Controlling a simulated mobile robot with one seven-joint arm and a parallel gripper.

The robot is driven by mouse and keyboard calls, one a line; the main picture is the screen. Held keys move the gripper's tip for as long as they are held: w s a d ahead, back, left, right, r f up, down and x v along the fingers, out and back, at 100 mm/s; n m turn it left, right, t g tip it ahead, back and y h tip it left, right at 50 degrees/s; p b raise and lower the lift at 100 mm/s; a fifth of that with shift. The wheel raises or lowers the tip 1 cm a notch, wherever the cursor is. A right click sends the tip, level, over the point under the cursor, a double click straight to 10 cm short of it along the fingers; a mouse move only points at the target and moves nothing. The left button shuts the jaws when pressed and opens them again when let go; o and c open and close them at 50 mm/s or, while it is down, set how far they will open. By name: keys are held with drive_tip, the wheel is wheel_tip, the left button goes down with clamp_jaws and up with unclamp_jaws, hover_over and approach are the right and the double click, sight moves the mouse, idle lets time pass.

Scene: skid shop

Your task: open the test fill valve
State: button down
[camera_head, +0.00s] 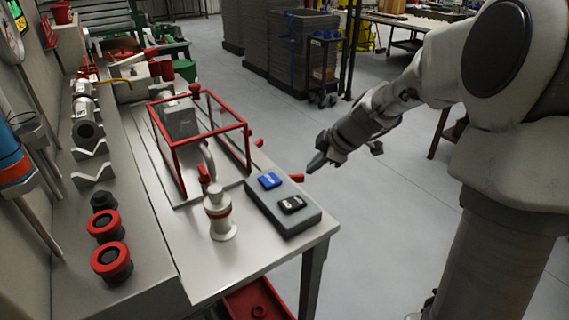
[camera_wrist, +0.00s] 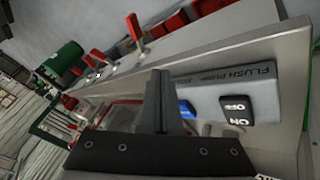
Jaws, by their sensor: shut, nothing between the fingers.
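My gripper (camera_head: 315,164) is shut and empty, in the air just off the right edge of the bench. Its closed fingers also show in the wrist view (camera_wrist: 160,98). A red lever (camera_head: 297,178) sticks out from the bench edge close to my fingertips, and a second red lever (camera_head: 259,143) is farther back. In the wrist view several red levers line this edge, the nearest one (camera_wrist: 134,28) beyond my fingers. A pale valve with a red handle (camera_head: 218,213) stands on the bench. No label shows which one is the test fill valve.
A grey switch box marked FLUSH PUMP (camera_wrist: 225,75), with a blue switch (camera_head: 270,180) and a black ON/OFF switch (camera_head: 292,204), sits at the bench edge. A red-framed cage (camera_head: 177,152) stands behind it. A red bin (camera_head: 257,300) is below the bench. The floor beside the bench is clear.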

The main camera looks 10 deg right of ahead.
sight(301, 180)
wheel_tip(301, 180, down, 6)
drive_tip(key=w+d+n+b, duration=0.1)
drive_tip(key=w+d, duration=0.1)
drive_tip(key=d, duration=0.1)
drive_tip(key=shift+r+t+b, duration=0.2)
drive_tip(key=shift+t+b, duration=0.1)
drive_tip(key=shift+b, duration=0.1)
drive_tip(key=shift+a+f, duration=0.1)
drive_tip(key=shift+w+a+f+b, duration=0.15)
drive_tip(key=shift+w+a+f, duration=0.35)
drive_tip(key=shift+w+f, duration=0.9)
drive_tip(key=shift+w+a+f+b, duration=0.2)
drive_tip(key=shift+w+a+f, duration=0.35)
drive_tip(key=shift+w+f, duration=0.85)
drive_tip(key=shift+w+a+f+b, duration=0.15)
drive_tip(key=shift+w+a+f, duration=0.35)
drive_tip(key=shift+w+f, duration=0.9)
drive_tip(key=shift+w+r, duration=0.25)
drive_tip(key=shift+w, duration=0.1)
